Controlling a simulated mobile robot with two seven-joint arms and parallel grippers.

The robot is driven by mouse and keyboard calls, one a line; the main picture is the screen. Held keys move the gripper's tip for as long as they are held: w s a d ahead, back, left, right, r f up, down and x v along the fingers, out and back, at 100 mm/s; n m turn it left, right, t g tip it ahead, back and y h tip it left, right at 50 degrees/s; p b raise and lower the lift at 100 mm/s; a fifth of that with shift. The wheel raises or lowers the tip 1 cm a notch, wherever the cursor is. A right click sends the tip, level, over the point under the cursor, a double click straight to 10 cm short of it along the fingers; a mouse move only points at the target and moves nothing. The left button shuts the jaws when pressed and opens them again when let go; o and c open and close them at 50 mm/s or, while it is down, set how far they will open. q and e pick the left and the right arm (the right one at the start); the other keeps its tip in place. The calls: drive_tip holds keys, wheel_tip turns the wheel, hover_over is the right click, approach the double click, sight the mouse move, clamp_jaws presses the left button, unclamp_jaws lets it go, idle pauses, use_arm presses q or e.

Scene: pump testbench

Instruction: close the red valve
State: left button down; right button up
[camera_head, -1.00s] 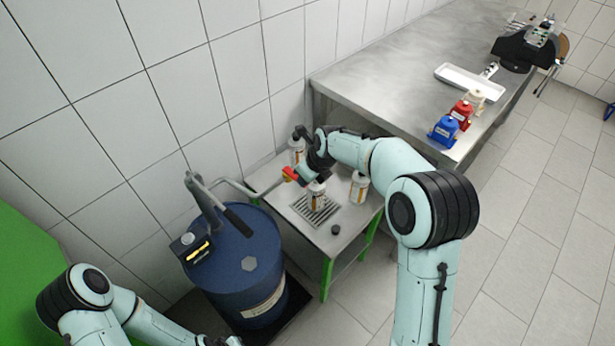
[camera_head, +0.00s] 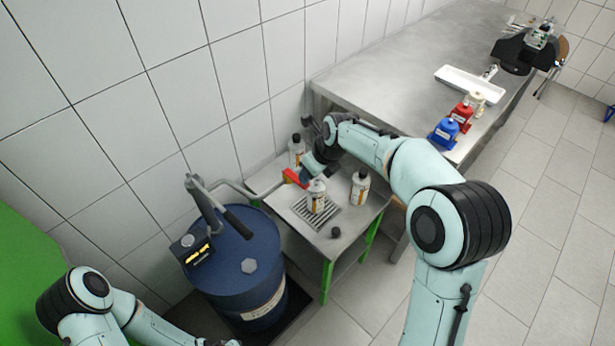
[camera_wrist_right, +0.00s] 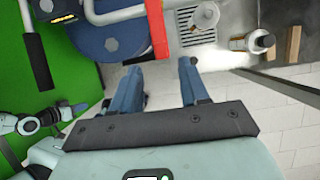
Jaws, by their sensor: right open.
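The red valve handle (camera_head: 294,178) sits at the end of the grey pipe from the blue drum (camera_head: 236,262), above the small steel table (camera_head: 345,236). In the right wrist view the red handle (camera_wrist_right: 157,28) points toward the gap between my fingertips. My right gripper (camera_wrist_right: 158,66) is open and empty there, with one finger to each side of the handle's near end; contact does not show. In the head view its fingers are mostly hidden behind the wrist. A white bottle (camera_head: 316,196) stands on the drain grate by the valve. My left gripper is cut off at the bottom edge.
Two more bottles stand close by, one behind (camera_head: 297,150) and one to the right (camera_head: 359,187). The drum's pump lever (camera_head: 238,222) is left of the valve. A large steel bench (camera_head: 385,80) stands behind.

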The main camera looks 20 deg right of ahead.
drive_tip(key=v, duration=0.8)
drive_tip(key=shift+f, duration=0.1)
